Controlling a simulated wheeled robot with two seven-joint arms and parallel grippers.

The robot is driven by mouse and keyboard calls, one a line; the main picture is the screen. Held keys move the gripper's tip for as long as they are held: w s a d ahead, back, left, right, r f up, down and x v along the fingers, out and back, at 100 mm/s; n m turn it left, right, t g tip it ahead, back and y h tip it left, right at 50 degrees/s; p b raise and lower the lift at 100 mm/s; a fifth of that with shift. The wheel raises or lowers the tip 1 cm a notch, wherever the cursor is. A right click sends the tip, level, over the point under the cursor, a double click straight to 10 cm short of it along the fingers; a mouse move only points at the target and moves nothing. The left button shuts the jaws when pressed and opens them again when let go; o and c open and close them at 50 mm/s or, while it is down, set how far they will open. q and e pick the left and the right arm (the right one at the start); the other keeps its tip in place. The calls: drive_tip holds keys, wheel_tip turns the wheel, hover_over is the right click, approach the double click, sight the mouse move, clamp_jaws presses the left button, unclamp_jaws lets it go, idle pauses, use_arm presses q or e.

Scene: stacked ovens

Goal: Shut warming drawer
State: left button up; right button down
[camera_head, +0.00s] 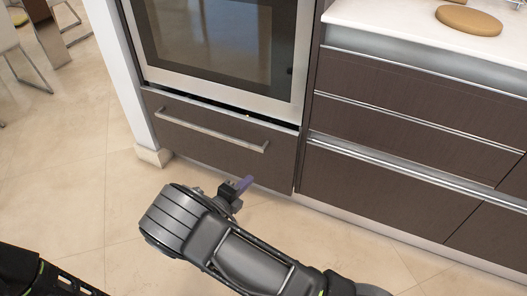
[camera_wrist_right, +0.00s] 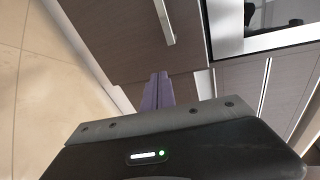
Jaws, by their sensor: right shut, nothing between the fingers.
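The warming drawer (camera_head: 215,158) is the dark brown front with a long metal bar handle (camera_head: 205,128), below the oven. A thin dark gap shows along its top edge, so it seems slightly open; how far out it stands is hard to tell. My right gripper (camera_head: 245,183) is shut and empty, with purple fingers, in front of the drawer's lower right part. In the right wrist view the shut fingers (camera_wrist_right: 158,76) point toward the drawer front (camera_wrist_right: 110,35), below its handle (camera_wrist_right: 164,20). I cannot tell whether they touch it. My left gripper is not visible.
The built-in oven (camera_head: 220,45) with a glass door is above the drawer. Closed dark drawers (camera_head: 410,115) under a white counter (camera_head: 400,25) stand to the right. A white wall end (camera_head: 125,80) is at the left. The tiled floor (camera_head: 70,190) in front is clear.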

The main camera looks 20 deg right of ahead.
sight(267, 130)
use_arm(q)
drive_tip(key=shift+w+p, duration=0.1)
drive_tip(key=shift+p, duration=0.3)
use_arm(e)
drive_tip(key=w+r+n+t+h, duration=0.1)
drive_tip(key=w+r+n+t, duration=0.1)
drive_tip(key=r, duration=0.3)
drive_tip(key=shift+w+d+r+t, duration=0.4)
drive_tip(key=shift+w+t, duration=0.1)
drive_tip(key=shift+t, duration=0.2)
